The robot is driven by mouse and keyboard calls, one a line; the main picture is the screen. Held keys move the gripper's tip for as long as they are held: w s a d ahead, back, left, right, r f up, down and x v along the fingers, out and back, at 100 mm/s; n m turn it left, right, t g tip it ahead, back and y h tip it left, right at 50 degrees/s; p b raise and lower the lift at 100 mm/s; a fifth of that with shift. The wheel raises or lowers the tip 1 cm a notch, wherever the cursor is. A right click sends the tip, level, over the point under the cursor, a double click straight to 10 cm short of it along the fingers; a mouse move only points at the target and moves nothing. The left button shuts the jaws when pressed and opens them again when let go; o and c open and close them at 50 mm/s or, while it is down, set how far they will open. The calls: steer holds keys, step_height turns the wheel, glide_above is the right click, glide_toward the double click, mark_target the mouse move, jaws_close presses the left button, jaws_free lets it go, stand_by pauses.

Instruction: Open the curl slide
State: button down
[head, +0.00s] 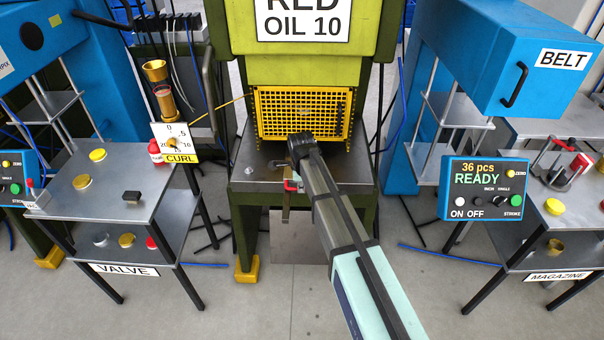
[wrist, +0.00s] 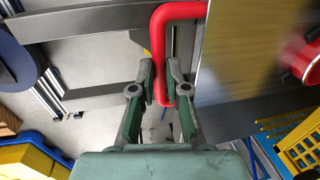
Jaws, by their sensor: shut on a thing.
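A red bent handle (wrist: 180,12) runs down between the fingers of my gripper (wrist: 163,85) in the wrist view. The fingers are shut on its hanging end. In the head view a small part of the red handle (head: 291,186) shows at the front edge of the green press's table (head: 255,172), beside my arm, which hides most of the gripper. A brownish flat panel (wrist: 243,50) lies right of the handle in the wrist view. No part is clearly marked as the curl slide; a yellow CURL label (head: 182,158) sits under a dial left of the press.
A yellow mesh guard (head: 302,112) stands behind my wrist on the press. The VALVE table (head: 110,205) is at the left. A READY control box (head: 484,188) and the MAGAZINE table (head: 545,235) are at the right. The floor in front is clear.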

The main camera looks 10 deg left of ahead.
steer(key=s+d+b, duration=0.1)
steer(key=s, duration=1.8)
steer(key=shift+s+d, duration=0.2)
steer(key=shift+s, duration=0.1)
steer(key=c, duration=1.2)
jaws_free()
steer(key=shift+w, duration=0.1)
steer(key=r, duration=0.4)
steer(key=s+r, duration=0.1)
steer(key=r, duration=0.3)
steer(key=s+r, duration=0.1)
steer(key=r, duration=0.2)
steer(key=shift+s+d+r, duration=0.1)
steer(key=shift+s+r, duration=0.05)
steer(key=shift+r, duration=0.25)
